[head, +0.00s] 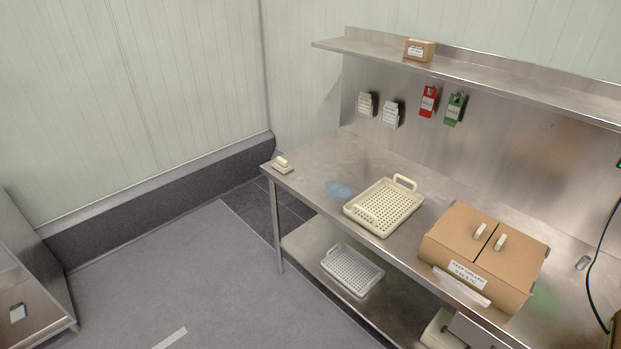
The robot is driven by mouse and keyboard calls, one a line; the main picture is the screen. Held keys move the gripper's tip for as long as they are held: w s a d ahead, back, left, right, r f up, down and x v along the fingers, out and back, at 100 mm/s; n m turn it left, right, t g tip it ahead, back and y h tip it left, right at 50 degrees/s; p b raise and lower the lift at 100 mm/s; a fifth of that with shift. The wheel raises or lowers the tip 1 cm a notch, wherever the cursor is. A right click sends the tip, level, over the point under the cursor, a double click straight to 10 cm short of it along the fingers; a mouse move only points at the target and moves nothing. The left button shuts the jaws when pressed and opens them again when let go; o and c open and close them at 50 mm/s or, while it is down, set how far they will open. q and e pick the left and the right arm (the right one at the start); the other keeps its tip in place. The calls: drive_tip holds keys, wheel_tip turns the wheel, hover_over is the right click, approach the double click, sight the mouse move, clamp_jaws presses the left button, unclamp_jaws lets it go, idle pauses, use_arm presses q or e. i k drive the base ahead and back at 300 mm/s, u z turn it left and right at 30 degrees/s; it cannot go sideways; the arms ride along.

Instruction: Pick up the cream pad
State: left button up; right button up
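A small cream pad (283,168) with a raised grip on top lies on the steel table (330,165), at its far left corner close to the edge. Nothing covers it and nothing touches it from above. Neither of my grippers shows in the head view.
A cream perforated tray with handles (384,230) and a cardboard box (450,237) stand on the table. A blue smear marks the top between pad and tray. A shelf (480,72) with a small box (419,50) overhangs the back. Another tray (352,290) sits below.

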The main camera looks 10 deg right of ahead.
sight(282, 166)
drive_tip(key=u, duration=0.1)
drive_tip(key=i, duration=2.15)
drive_tip(key=z, duration=0.75)
